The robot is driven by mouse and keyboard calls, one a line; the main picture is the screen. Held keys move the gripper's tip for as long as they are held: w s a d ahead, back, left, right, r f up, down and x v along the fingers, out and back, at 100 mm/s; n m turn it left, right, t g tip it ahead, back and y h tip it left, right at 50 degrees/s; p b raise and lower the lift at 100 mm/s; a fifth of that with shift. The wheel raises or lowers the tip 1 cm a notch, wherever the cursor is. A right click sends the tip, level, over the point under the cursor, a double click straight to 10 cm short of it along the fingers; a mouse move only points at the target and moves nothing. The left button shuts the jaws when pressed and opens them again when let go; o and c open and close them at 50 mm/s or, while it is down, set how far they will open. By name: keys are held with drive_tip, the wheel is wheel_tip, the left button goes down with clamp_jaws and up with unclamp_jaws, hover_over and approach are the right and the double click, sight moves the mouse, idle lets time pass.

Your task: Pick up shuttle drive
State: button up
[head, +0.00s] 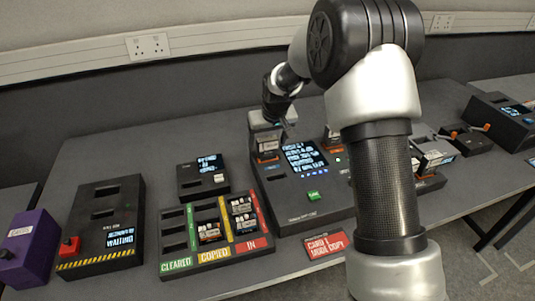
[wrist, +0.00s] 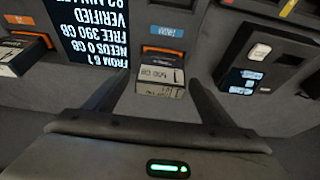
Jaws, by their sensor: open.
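A grey drive with a white label (wrist: 160,82) stands in an orange-edged slot marked FROM in the wrist view. The same slot's drive shows in the head view (head: 268,147) at the console's left end. My gripper (wrist: 155,92) is open, with one finger on each side of this drive; I cannot tell whether they touch it. In the head view my gripper (head: 268,130) is just above that slot. A second drive (wrist: 20,55) stands in another orange-edged slot at the left of the wrist view. Which drive is the shuttle drive I cannot tell.
The console (head: 300,212) has a lit screen showing VERIFIED. A sorting tray (head: 215,257) marked CLEARED, COPIED and IN holds several drives. A small black reader (head: 203,181) stands behind the tray. A black-and-yellow unit (head: 100,245) and a purple box (head: 30,250) are at left.

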drive_tip(key=c, duration=1.7)
drive_tip(key=shift+r, duration=0.1)
drive_tip(key=shift+c, duration=0.5)
